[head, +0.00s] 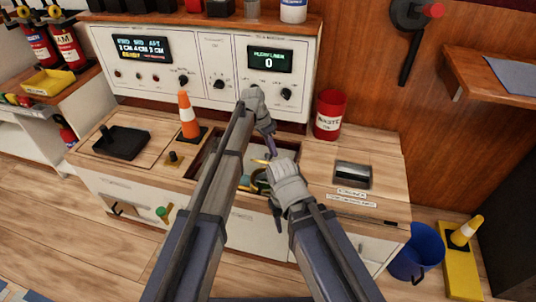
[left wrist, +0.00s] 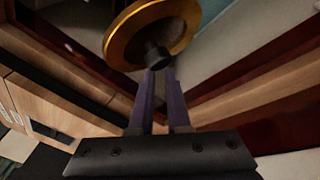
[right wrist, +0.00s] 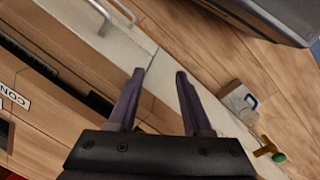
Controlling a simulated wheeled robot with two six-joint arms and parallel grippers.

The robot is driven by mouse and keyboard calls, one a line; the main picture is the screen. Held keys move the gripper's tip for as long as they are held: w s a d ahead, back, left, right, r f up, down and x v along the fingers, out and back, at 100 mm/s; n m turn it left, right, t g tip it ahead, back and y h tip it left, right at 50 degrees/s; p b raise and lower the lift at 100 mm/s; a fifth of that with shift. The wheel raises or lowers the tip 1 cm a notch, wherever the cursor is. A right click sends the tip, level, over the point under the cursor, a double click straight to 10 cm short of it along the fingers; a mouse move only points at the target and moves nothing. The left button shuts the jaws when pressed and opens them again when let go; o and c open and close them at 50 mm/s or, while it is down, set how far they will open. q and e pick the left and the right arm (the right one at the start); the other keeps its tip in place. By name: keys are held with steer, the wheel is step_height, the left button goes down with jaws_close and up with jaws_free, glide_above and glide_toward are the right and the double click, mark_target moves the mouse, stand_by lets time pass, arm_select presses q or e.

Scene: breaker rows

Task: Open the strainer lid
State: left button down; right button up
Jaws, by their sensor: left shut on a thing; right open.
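The strainer lid shows in the left wrist view as a round disc with a yellow rim (left wrist: 122,42) and a black knob (left wrist: 157,56). My left gripper (left wrist: 160,72) is shut on the knob. In the head view my left gripper (head: 271,152) points down into the counter recess, with a bit of yellow (head: 261,161) at its tips. My right arm and gripper hide much of the recess, so I cannot tell whether the lid is seated or raised. My right gripper (right wrist: 160,75) is open and empty, in front of the cabinet.
The recess has a dark red rim (head: 207,158). An orange cone (head: 188,117) and a black tray (head: 121,143) stand left of it. A red waste bin (head: 330,115) and a metal-topped box (head: 352,176) are on the right. A blue bucket (head: 417,252) stands on the floor.

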arm_select(q)
steer(key=c, duration=1.5)
jaws_free()
steer(key=shift+w+a+f, duration=0.3)
steer(key=shift+w+a, duration=0.3)
steer(key=shift+a, duration=0.15)
steer(key=shift+o, duration=0.9)
steer(key=shift+a, duration=0.1)
steer(key=o, duration=0.8)
steer(key=shift+s, duration=0.3)
steer(key=shift+r, duration=0.15)
steer(key=p+v, duration=0.7)
steer(key=shift+r, duration=0.35)
steer(key=shift+c, duration=0.4)
